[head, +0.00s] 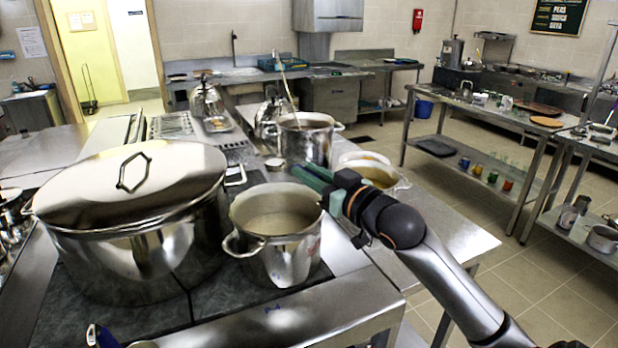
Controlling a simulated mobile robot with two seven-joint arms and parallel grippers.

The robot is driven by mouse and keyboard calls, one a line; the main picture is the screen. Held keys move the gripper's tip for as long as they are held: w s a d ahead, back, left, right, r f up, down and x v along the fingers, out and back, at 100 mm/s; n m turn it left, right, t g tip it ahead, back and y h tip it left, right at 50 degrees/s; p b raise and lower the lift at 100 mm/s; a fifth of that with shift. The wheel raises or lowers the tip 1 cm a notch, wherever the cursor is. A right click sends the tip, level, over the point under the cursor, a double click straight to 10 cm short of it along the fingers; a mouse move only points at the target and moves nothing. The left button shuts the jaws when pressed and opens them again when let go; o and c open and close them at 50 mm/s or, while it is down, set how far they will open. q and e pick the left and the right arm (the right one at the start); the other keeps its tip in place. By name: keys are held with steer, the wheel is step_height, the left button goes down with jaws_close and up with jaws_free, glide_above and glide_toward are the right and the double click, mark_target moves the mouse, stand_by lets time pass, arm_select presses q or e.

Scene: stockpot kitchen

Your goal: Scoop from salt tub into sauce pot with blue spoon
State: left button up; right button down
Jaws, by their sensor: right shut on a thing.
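An open steel pot (277,240) with pale grey-brown contents stands on the hob and could be the sauce pot. My right gripper (303,176), with green fingers, reaches over its back right rim. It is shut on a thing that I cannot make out. A small grey spot (275,163) just past the fingertips may be a spoon's bowl. A tub with yellowish contents (378,176) stands behind the gripper. I cannot tell which container holds salt.
A large lidded stockpot (135,220) stands close left of the open pot. Behind are another steel pot (303,138) with a long utensil in it and a pale tub (363,158). The steel counter (450,235) right of my forearm is bare.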

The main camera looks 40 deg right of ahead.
steer(key=shift+a+f+b, duration=0.1)
steer(key=shift+f+b, duration=0.05)
steer(key=shift+b, duration=0.3)
steer(key=d+f+m+p, duration=0.2)
steer(key=m+p, duration=0.1)
steer(key=m, duration=0.8)
steer(key=d+f+m+p, duration=0.3)
steer(key=m, duration=0.8)
stand_by(2.3)
